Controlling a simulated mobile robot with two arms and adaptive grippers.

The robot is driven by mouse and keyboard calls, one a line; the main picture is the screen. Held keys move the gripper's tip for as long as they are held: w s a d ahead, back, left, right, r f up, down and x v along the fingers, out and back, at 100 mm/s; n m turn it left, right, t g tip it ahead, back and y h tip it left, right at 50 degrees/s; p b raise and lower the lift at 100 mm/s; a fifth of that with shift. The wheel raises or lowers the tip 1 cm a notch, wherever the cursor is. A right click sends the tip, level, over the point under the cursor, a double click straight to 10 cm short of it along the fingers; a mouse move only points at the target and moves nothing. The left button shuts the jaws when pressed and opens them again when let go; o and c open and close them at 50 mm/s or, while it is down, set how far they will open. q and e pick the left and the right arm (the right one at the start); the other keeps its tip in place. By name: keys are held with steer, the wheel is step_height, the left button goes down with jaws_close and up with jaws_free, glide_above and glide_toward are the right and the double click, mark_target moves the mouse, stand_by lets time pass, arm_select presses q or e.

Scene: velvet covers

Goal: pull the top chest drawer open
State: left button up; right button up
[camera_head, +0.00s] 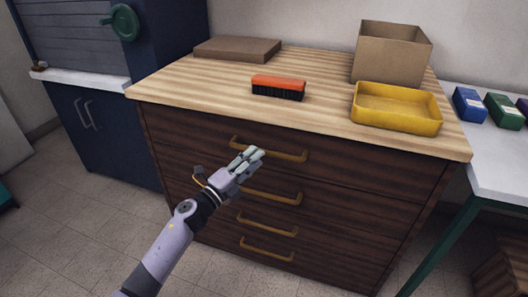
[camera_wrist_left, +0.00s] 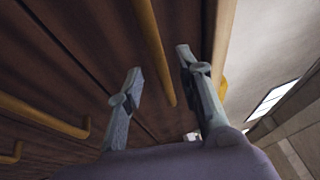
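The chest (camera_head: 350,205) is dark wood with a light striped top and a column of drawers, all looking shut. The top drawer (camera_head: 345,160) has a long brass-coloured bar handle (camera_head: 285,154). My left gripper (camera_head: 256,153) is in front of the top drawer, over the left half of that handle in the head view. In the left wrist view its two fingers (camera_wrist_left: 160,80) are spread apart with nothing clearly between them. The top handle (camera_wrist_left: 158,55) runs up beyond the gap between the fingertips. I cannot tell whether a finger touches it. My right gripper is not in view.
On the chest top are a red brush (camera_head: 278,86), a yellow tray (camera_head: 395,112), a cardboard box (camera_head: 390,55) and a flat brown box (camera_head: 238,49). A white table (camera_head: 500,165) stands at the right, a dark blue cabinet (camera_head: 100,130) at the left. The floor before the chest is clear.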

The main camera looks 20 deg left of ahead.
arm_select(q)
steer(key=x, duration=0.4)
steer(key=shift+w+d, duration=0.2)
steer(key=shift+w, duration=0.15)
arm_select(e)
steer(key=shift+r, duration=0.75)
arm_select(q)
steer(key=shift+c, duration=0.8)
jaws_close()
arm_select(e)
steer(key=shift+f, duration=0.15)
